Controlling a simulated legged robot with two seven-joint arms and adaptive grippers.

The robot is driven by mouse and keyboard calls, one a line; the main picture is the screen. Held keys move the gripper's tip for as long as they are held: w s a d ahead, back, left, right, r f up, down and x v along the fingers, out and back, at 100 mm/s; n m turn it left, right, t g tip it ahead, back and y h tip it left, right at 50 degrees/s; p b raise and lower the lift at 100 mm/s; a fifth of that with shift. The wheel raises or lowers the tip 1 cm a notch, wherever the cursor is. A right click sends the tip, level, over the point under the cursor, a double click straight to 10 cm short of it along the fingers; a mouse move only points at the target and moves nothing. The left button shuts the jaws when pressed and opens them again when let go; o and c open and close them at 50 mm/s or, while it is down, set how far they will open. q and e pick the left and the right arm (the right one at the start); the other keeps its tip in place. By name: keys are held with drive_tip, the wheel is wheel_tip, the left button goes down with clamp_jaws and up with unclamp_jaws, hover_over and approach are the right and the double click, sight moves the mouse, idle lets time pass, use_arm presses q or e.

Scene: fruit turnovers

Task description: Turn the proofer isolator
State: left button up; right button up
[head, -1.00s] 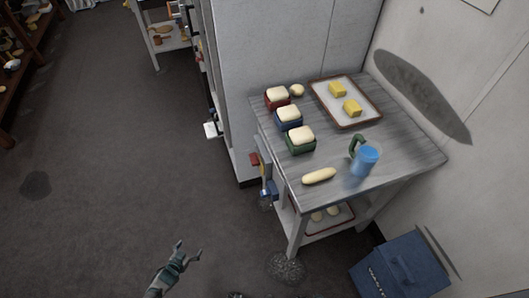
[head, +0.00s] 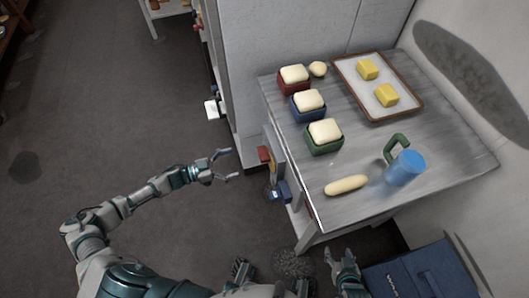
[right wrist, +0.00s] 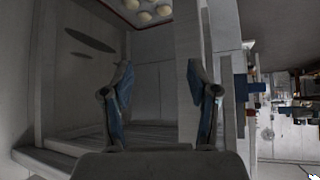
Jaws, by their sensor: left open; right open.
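A small grey panel (head: 275,158) stands at the table's left side by the tall cabinet. A red block-like part (head: 264,154) and a blue block-like part (head: 281,191) project from it; I cannot tell which one is the isolator. My left gripper (head: 225,165) is open and empty, a little left of the red part and apart from it. My right gripper (head: 342,258) is open, low in front of the table near the blue box. The right wrist view shows its open fingers (right wrist: 158,85) with nothing between them. A blue part (right wrist: 240,90) shows there right of a pale post.
The table (head: 440,165) bears red, blue and green tins with pale dough, a tray (head: 419,105) with two yellow blocks, a blue jug (head: 405,168) and a long dough piece (head: 346,185). A blue box (head: 420,275) stands on the floor. Open floor lies left.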

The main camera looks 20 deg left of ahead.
sight(262, 154)
use_arm(q)
drive_tip(key=b+x, duration=0.1)
drive_tip(key=x, duration=0.9)
drive_tip(key=shift+w+f, duration=0.15)
drive_tip(key=shift+w, duration=0.1)
drive_tip(key=shift+w+d, duration=0.3)
drive_tip(key=shift+d, duration=0.25)
use_arm(e)
drive_tip(key=w+t, duration=0.1)
drive_tip(key=w+a+r, duration=0.1)
drive_tip(key=w+r+t, duration=0.1)
drive_tip(key=shift+w+a+t+y, duration=0.2)
drive_tip(key=shift+a+t+y, duration=0.1)
drive_tip(key=shift+y, duration=0.1)
use_arm(q)
drive_tip(key=shift+a, duration=0.15)
drive_tip(key=c, duration=1.7)
use_arm(e)
drive_tip(key=shift+a, duration=0.1)
